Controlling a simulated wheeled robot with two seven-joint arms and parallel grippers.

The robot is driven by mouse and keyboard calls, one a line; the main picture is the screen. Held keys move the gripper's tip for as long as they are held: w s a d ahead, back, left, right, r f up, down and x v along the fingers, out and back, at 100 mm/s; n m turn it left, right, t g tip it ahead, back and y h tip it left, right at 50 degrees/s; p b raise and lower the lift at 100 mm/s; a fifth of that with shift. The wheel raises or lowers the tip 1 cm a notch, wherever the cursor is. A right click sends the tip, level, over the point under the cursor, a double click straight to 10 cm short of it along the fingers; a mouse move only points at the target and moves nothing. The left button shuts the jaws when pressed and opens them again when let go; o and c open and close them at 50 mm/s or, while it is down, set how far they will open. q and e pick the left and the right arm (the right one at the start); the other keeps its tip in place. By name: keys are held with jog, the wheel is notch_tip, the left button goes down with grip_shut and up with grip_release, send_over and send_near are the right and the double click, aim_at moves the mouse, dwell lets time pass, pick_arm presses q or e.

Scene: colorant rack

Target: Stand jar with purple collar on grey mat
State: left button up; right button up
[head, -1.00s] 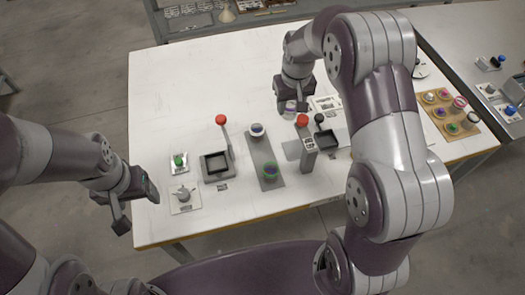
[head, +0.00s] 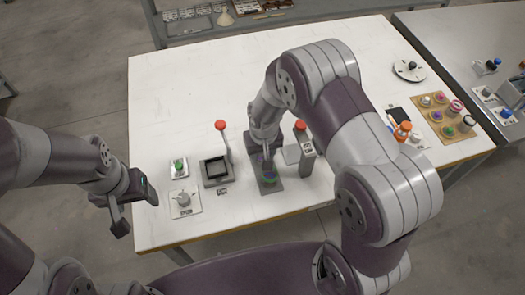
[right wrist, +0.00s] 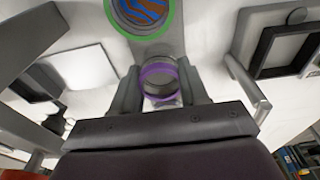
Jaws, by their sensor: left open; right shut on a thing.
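The jar with the purple collar (right wrist: 158,78) is between the fingers of my right gripper (right wrist: 160,92) in the right wrist view, gripped. In the head view my right gripper (head: 268,158) is over the grey mat (head: 268,190), and largely hides the jar. The mat also shows in the right wrist view (right wrist: 150,47). A green-collared jar (right wrist: 143,14) stands on the mat, just beyond the held jar in that view. I cannot tell whether the held jar touches the mat. My left gripper (head: 136,207) is open and empty, off the table's left edge.
A black-framed device (head: 215,171) with a red-knobbed lever (head: 220,125) stands left of the mat. A grey post with a red knob (head: 301,126) stands close on the right. A wooden rack of jars (head: 443,117) is far right. The table's back left is clear.

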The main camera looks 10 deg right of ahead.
jog(key=o, duration=1)
jog(key=shift+f, duration=0.1)
jog(key=shift+o, duration=0.2)
notch_tip(320, 180, up, 12)
jog(key=s, duration=0.1)
jog(key=s+d+r, duration=0.1)
jog(key=s+d, duration=0.2)
jog(key=s, duration=0.3)
jog(key=s+d+r, duration=0.1)
jog(key=s+d, duration=0.1)
jog(key=s, duration=0.4)
jog(key=shift+s+d, duration=0.35)
jog(key=shift+d, duration=0.05)
jog(key=shift+r, duration=0.1)
